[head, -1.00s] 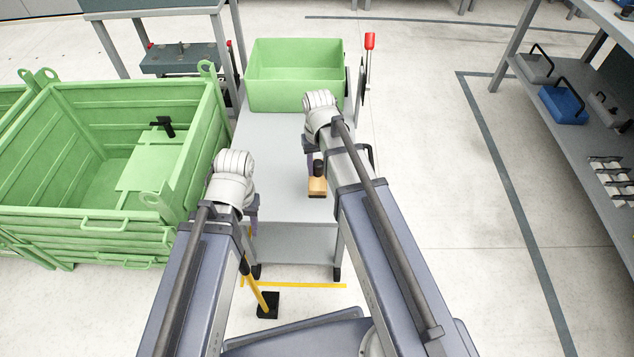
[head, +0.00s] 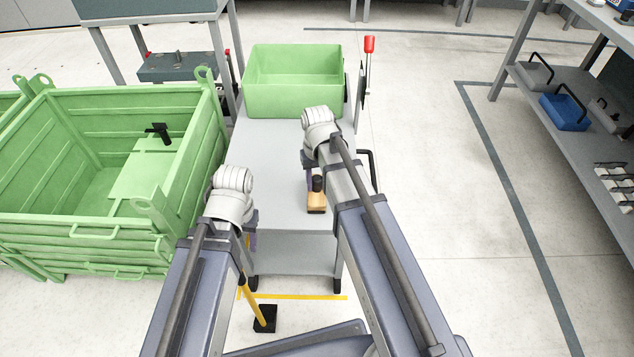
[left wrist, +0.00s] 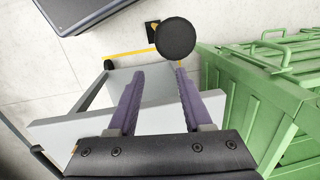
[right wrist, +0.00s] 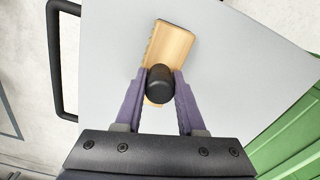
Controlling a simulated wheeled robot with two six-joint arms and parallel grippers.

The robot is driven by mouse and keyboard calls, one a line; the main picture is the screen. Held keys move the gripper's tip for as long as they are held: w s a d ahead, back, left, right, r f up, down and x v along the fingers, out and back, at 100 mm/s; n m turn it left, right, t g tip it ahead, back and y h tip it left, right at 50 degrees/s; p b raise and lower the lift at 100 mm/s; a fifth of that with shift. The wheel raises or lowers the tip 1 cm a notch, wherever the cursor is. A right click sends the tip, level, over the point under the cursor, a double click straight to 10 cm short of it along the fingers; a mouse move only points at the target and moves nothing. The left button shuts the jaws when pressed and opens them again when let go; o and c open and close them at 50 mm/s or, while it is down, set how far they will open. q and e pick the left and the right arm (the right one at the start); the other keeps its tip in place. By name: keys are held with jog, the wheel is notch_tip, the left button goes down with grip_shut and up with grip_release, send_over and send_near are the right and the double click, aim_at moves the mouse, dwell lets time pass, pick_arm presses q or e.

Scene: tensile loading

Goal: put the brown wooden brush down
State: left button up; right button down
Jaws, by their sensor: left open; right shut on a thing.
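The brown wooden brush (head: 316,203) is a light wooden block with a black knob handle. It is at the near right part of the grey cart top (head: 275,200). In the right wrist view the block (right wrist: 172,45) lies over the cart surface, and my right gripper (right wrist: 160,88) is shut on its black knob. I cannot tell whether the block touches the cart top. My left gripper (left wrist: 158,75) is open and empty beside the cart's near left edge; a black round knob (left wrist: 175,38) shows beyond its fingertips.
A green bin (head: 295,90) stands on the cart's far end. A large green crate (head: 60,240) is left of the cart. A yellow post with a black base (head: 265,318) stands in front. A shelf (head: 570,130) is at the right. The cart's middle is clear.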

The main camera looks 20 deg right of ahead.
jog(key=c, duration=0.5)
grip_release()
jog(key=shift+f, duration=0.1)
notch_tip(320, 180, up, 12)
jog(key=p, duration=1.2)
jog(key=s+a+n, duration=0.1)
jog(key=s+a, duration=0.2)
jog(key=s, duration=0.1)
jog(key=s+a+n, duration=0.1)
jog(key=s+a, duration=0.3)
jog(key=s, duration=0.1)
jog(key=s+a+n+h, duration=0.1)
jog(key=s+a+n, duration=0.1)
jog(key=s, duration=0.3)
jog(key=shift+a+r, duration=0.2)
jog(key=shift+a, duration=0.5)
